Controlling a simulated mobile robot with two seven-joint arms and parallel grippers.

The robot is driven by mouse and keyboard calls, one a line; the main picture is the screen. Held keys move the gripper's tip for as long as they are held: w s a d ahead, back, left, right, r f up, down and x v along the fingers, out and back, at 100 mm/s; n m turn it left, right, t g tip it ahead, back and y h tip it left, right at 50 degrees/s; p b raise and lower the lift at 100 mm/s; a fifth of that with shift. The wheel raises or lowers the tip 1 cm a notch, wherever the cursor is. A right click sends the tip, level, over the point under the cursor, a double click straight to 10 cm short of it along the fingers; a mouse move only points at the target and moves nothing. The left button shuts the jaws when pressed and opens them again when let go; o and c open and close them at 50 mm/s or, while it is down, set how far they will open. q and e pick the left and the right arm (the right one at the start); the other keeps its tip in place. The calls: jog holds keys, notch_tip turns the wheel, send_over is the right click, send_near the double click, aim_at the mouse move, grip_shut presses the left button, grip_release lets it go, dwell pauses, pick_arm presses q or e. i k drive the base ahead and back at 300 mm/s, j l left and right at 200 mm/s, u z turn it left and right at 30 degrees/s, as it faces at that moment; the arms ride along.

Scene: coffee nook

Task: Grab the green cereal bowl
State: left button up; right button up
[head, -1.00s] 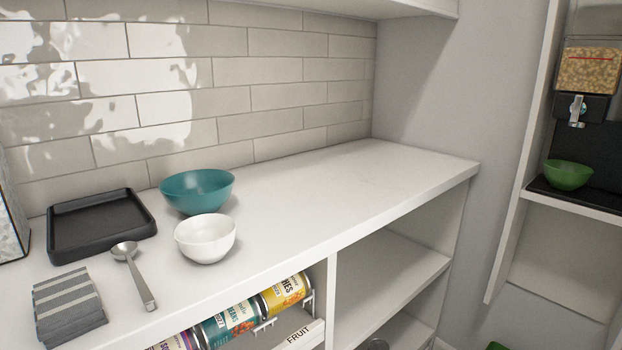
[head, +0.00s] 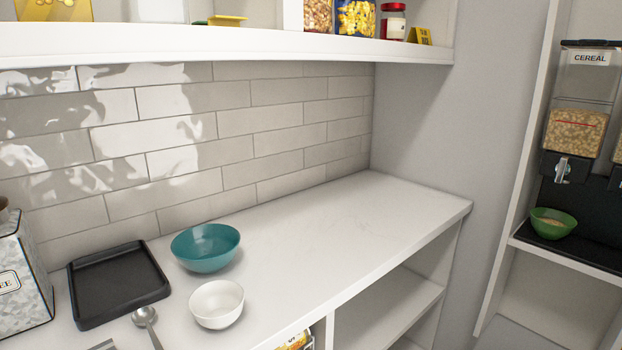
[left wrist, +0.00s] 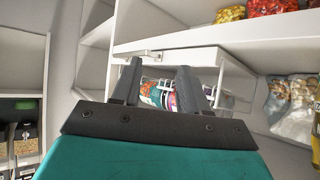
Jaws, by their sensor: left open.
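The green cereal bowl (head: 553,225) stands upright on the black base of the cereal dispenser (head: 578,125), at the right of the head view. It sits below the metal spout, and some light brown contents show inside it. In the left wrist view my left gripper (left wrist: 155,75) is open, with nothing between its two dark fingers. Neither gripper shows in the head view, and my right gripper is not in view.
A teal bowl (head: 206,248), a white bowl (head: 217,305), a black tray (head: 117,287) and a spoon (head: 146,318) are on the white counter (head: 360,230). The counter's right part is clear. A white upright panel (head: 517,180) borders the dispenser niche. Cans on a rack (left wrist: 165,95) lie beyond my left fingers.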

aim_at(550, 226)
jog(key=z, duration=1.3)
